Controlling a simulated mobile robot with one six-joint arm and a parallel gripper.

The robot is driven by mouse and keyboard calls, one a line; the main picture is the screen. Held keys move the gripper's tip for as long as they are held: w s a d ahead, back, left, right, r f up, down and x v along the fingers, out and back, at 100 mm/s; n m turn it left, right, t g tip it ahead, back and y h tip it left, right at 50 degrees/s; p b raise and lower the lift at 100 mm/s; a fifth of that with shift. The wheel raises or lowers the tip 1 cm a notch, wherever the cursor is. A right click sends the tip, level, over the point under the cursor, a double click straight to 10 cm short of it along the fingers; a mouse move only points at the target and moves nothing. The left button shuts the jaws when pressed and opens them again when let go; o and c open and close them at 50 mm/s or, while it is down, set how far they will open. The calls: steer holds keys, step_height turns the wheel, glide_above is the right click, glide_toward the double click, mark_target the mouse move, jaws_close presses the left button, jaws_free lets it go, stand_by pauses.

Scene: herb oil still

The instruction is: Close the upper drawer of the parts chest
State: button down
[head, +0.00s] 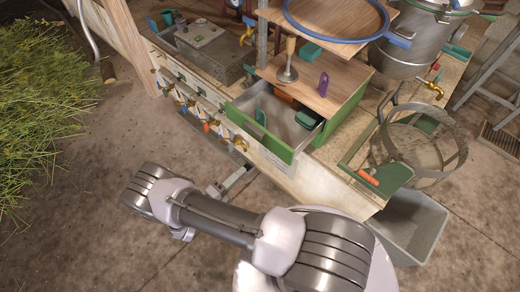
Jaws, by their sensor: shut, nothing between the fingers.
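The parts chest has a wooden top (312,88) and a green side (346,112), and stands on the bench in the head view. Its upper drawer (259,133) is pulled out towards the lower left; the green front stands clear of the chest. Teal pieces (307,119) and an orange piece lie inside the grey drawer. My gripper (246,172) shows small and partly hidden behind my arm, below the drawer front. It looks shut and empty, and appears apart from the drawer.
Valves and hooks (205,125) line the bench front to the left. A grey bin (412,226) sits on the floor at right. Concrete floor (70,225) is clear at lower left.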

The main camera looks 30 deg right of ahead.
mark_target(270, 146)
steer(key=b+x, duration=0.1)
steer(key=x, duration=1.2)
steer(key=shift+s+b, duration=0.1)
steer(key=shift+b, duration=0.3)
steer(key=shift+d, duration=0.15)
